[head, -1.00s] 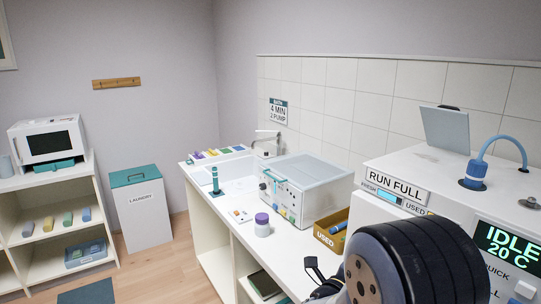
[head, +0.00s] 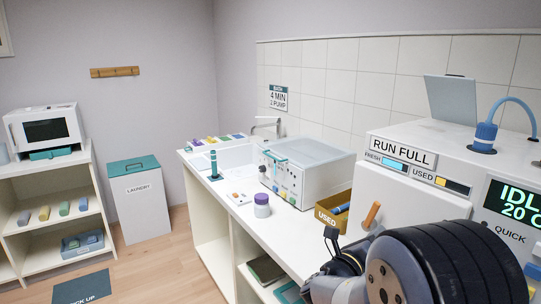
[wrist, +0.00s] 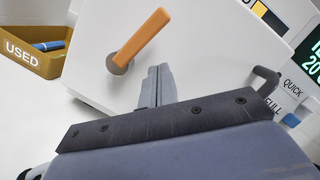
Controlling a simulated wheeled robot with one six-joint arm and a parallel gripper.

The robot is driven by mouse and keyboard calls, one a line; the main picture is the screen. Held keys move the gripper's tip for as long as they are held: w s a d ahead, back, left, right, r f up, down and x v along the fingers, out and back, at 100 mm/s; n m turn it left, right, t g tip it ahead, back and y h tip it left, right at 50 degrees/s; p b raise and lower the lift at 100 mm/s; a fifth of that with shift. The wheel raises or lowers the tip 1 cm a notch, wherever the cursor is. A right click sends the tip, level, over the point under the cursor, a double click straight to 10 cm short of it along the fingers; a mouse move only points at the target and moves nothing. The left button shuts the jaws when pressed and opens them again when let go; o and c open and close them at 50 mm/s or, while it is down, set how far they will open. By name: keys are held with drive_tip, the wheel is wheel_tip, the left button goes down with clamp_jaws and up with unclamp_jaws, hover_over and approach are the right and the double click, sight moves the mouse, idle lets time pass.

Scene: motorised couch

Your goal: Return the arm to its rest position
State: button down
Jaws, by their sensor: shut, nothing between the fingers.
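My arm shows at the lower right of the head view, folded low in front of the white machine. My gripper (wrist: 157,86) is in the wrist view with its two grey fingers together and nothing between them. In the head view a part of my gripper (head: 331,240) shows at the lower middle, partly hidden by my arm. The fingers point toward the white machine's front (wrist: 200,50), a little below an orange handle (wrist: 142,38). I cannot tell whether they touch the front.
The white machine (head: 385,190) with the orange handle (head: 371,215) stands close at the right. A tan USED bin (head: 327,219), a clear-lidded box (head: 310,175) and a purple-lidded jar (head: 262,206) stand on the counter. The floor at left is open around a dark mat (head: 82,287).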

drive_tip(key=f+m+h+b, duration=0.1)
drive_tip(key=m+b, duration=0.2)
drive_tip(key=b, duration=0.1)
drive_tip(key=f+m+g+b, duration=0.1)
drive_tip(key=f+m+b, duration=0.1)
drive_tip(key=m+b, duration=0.2)
drive_tip(key=d+f+m+h+b, duration=0.1)
drive_tip(key=m+b, duration=0.2)
drive_tip(key=b, duration=0.2)
drive_tip(key=shift+s+f+g+h+b, duration=0.2)
drive_tip(key=shift+f+g+h+b, duration=0.1)
drive_tip(key=shift+f+b, duration=0.05)
drive_tip(key=shift+s+m, duration=0.1)
drive_tip(key=shift+m, duration=0.2)
